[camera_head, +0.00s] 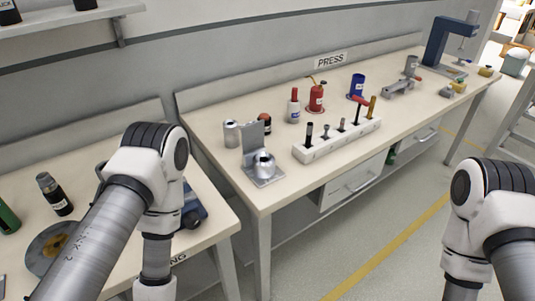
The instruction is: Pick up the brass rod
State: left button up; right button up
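The brass rod (372,107) is a short golden rod. It stands upright at the far right end of a white rack (318,151) on the workbench under the PRESS sign. Its lower end is hidden in or behind the rack. A red-handled tool (360,104) stands just left of it. My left arm comes in at the left and my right arm at the right, both pointing down. Both grippers are below the picture's bottom edge, so I cannot see their fingers.
The rack also holds a black-handled tool (309,134) and small metal pegs. A metal bracket (262,168) stands left of it. A red can (316,98) and a blue container (357,86) stand behind. A blue press (445,45) is at the far right. The floor in front is clear.

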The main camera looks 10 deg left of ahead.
aim_at(373, 98)
jog(key=i+l, duration=1)
